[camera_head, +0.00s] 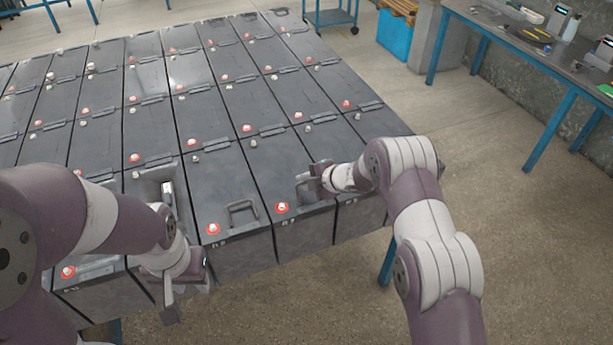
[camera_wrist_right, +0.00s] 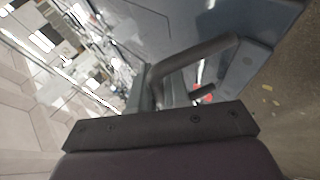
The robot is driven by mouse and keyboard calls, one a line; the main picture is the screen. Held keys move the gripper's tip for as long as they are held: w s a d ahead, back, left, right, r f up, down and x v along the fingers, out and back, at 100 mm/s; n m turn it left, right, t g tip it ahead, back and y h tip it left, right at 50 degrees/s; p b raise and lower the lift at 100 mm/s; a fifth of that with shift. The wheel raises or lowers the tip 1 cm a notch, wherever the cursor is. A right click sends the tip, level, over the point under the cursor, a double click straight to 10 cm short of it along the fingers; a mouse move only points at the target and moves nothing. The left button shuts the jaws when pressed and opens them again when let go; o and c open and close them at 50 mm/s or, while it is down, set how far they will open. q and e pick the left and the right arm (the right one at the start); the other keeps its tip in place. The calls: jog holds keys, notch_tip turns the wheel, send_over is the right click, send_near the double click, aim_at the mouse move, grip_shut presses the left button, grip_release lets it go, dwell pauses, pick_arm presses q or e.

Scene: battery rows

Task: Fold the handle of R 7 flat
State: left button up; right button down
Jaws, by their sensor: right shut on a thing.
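The battery (camera_head: 270,165) under my right gripper is a dark grey block with a red-ringed terminal at its front. Its front label is too small to read, so I cannot confirm that it is R 7. Its handle (camera_wrist_right: 195,62) stands raised as a dark loop in the right wrist view. My right gripper (camera_head: 312,182) is shut on this handle, partly hiding it. My left gripper (camera_head: 188,290) hangs at the front edge of the rows, its fingers apart and empty.
A workbench (camera_head: 500,35) with tools stands at the right, a blue bin (camera_head: 396,36) at the back. Floor in front is clear.

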dwell(0.3)
jog(key=c, duration=1.2)
grip_release()
jog(key=shift+s+d+r, duration=0.1)
jog(key=shift+d, duration=0.05)
jog(key=b+v, duration=0.3)
jog(key=v, duration=0.9)
jog(key=shift+s, duration=0.1)
